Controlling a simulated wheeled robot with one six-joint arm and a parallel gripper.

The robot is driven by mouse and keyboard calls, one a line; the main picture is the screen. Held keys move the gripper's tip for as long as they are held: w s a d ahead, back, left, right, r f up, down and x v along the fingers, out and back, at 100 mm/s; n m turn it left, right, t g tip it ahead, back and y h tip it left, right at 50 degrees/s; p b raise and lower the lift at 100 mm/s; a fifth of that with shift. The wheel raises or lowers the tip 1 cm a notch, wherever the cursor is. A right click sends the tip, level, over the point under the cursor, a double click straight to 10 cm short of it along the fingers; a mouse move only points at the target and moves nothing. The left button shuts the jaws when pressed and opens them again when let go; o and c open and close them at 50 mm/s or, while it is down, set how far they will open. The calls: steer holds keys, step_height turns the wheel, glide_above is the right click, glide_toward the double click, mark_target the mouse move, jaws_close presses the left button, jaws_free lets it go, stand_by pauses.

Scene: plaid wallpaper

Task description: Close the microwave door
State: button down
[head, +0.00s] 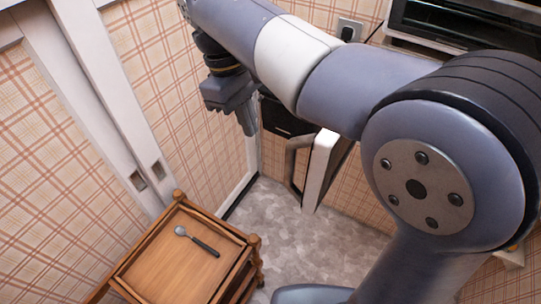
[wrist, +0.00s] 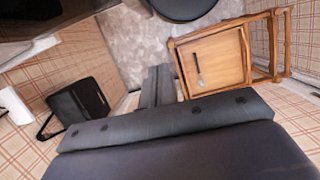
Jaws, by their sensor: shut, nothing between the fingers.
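The microwave door (head: 322,168) seems to be the white-edged panel standing open in the middle of the head view, seen nearly edge-on. A grey bar handle (head: 292,165) is on its left side. My arm covers the area above and to the right of it, so the microwave's body is mostly hidden. My gripper (head: 248,124) points down, to the upper left of the door in the picture, with its fingers together and empty. I cannot tell the depth gap between them. In the wrist view the shut fingers (wrist: 160,88) hold nothing.
A wooden cart (head: 150,262) with a spoon-like utensil (head: 196,241) on top stands at the lower left. A black appliance (head: 465,22) is at the upper right. A black object (head: 284,118) is by the wall behind the gripper. Grey floor (head: 300,235) is open between cart and door.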

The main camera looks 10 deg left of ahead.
steer(key=s+d+f, duration=0.2)
steer(key=d+f, duration=0.3)
steer(key=f, duration=0.1)
steer(key=shift+s+f+p, duration=0.2)
steer(key=shift+f+p, duration=0.05)
steer(key=shift+p, duration=0.15)
steer(key=shift+d, duration=0.1)
